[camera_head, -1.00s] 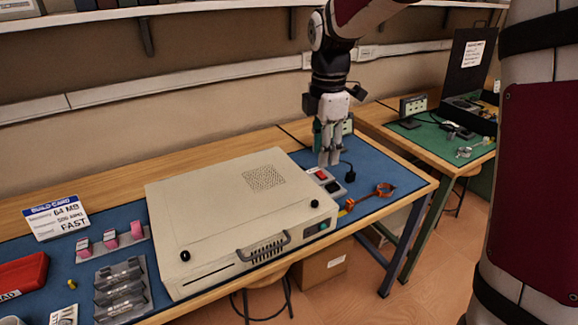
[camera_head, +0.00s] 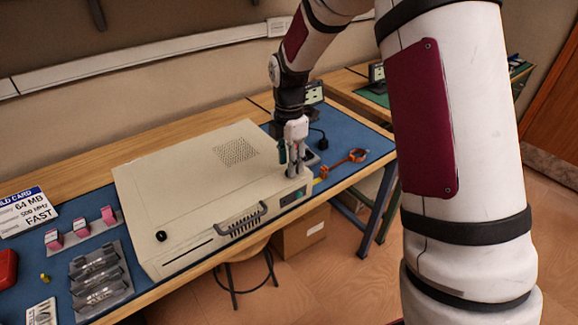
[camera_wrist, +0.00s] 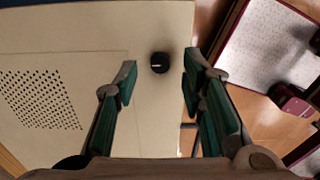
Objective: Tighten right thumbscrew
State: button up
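The beige computer case (camera_head: 190,190) lies flat on the blue mat. The right thumbscrew, a black round knob (camera_wrist: 159,62), sits on the case top near its edge in the wrist view. In the head view my gripper hides it. My gripper (camera_wrist: 159,78) is open, with one green-padded finger on each side of the knob and a gap to both. In the head view my gripper (camera_head: 293,174) points down over the case's right front corner. The left thumbscrew (camera_head: 161,236) is a black knob at the case's front left.
A grey handle (camera_head: 243,218) stands out from the case front. An orange ring-ended tool (camera_head: 355,156) lies on the mat to the right. Grey racks (camera_head: 100,277), pink-edged parts (camera_head: 80,229) and a build-card sign (camera_head: 27,212) are to the left.

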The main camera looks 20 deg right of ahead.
jog(key=shift+f, duration=1.05)
grip_shut()
